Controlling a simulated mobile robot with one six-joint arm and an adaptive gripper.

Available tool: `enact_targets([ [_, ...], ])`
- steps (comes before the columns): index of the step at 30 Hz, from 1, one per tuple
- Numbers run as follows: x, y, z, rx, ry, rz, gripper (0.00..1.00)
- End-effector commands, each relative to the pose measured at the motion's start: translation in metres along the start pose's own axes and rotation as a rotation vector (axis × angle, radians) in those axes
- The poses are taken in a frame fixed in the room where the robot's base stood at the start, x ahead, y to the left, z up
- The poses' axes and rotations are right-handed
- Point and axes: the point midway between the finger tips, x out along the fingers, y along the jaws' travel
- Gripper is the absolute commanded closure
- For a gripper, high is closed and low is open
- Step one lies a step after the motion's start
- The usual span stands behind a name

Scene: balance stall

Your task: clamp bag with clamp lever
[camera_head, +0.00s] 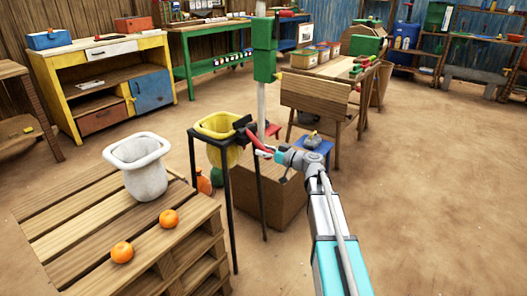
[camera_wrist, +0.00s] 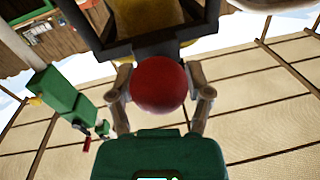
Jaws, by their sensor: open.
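A yellow bag (camera_head: 216,128) hangs open in a black metal stand (camera_head: 196,165). The red clamp lever (camera_head: 258,141) sticks out from a dark clamp at the right of the stand's rim. My gripper (camera_head: 274,153) is at the lever's outer end. In the wrist view its open fingers (camera_wrist: 160,76) stand on both sides of the lever's round red end (camera_wrist: 159,88). Whether the fingers touch it I cannot tell. The dark stand frame (camera_wrist: 128,40) shows just beyond, with a little yellow of the bag behind it.
A white sack (camera_head: 140,170) and two oranges (camera_head: 122,252) are on the wooden pallet (camera_head: 60,205) at left. A pale post with green blocks (camera_head: 264,65) rises right behind the clamp. A brown box (camera_head: 270,195) stands below. The floor at right is clear.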

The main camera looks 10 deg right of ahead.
Motion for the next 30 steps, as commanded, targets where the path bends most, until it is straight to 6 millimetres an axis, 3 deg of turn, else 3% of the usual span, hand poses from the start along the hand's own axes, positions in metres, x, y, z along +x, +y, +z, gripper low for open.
enact_targets([
  [10, 0.0016, 0.0000, 0.0000, 0.000, 0.000, 0.000, 0.37],
  [20, 0.0014, 0.0000, 0.0000, 0.000, 0.000, 0.000, 0.98],
  [30, 0.0007, -0.0006, -0.0023, 0.001, -0.008, 0.001, 1.00],
])
